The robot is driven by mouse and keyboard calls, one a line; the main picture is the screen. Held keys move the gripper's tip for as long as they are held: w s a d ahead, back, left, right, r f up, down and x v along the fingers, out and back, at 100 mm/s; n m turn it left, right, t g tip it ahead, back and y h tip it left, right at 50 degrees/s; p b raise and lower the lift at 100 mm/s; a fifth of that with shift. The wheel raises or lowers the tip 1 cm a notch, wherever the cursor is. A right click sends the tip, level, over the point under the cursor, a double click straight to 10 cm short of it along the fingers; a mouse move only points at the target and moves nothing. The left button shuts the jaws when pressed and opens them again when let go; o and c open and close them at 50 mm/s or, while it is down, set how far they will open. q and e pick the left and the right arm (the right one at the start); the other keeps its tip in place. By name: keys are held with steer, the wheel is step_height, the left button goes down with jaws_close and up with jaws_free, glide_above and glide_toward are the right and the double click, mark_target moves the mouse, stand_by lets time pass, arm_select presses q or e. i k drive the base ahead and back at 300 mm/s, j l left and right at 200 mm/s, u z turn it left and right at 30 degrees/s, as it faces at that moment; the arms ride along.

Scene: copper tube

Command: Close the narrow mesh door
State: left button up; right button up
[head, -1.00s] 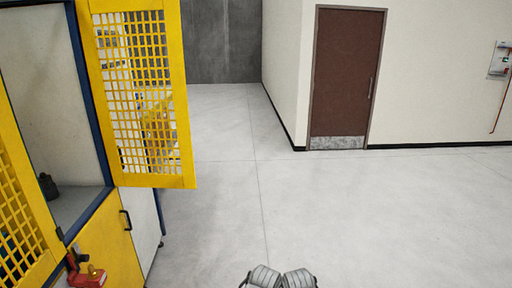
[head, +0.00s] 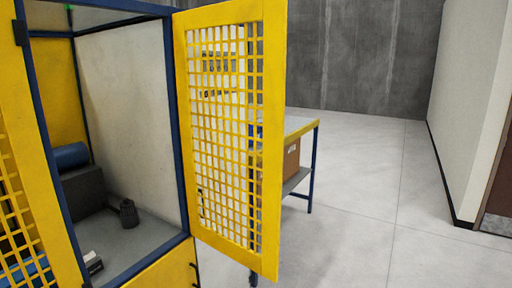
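The narrow mesh door (head: 271,150) has a yellow frame with a yellow grid. It stands swung open on the right side of the blue-framed cabinet (head: 172,120), hinged at the cabinet's right front post. Its free edge is toward the right of the view. The cabinet opening to its left is uncovered and shows the interior. Neither of my grippers is in the head view, so nothing of mine is seen touching the door.
Another yellow mesh panel (head: 40,200) is at the left. Inside the cabinet are a dark cone-like part (head: 129,214), a grey block (head: 84,190) and a blue cylinder (head: 71,156). A table (head: 300,126) with a cardboard box (head: 291,160) stands behind the door. The floor at right is clear.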

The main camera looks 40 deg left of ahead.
mark_target(273, 14)
steer(key=i, duration=3.15)
steer(key=u, duration=3.85)
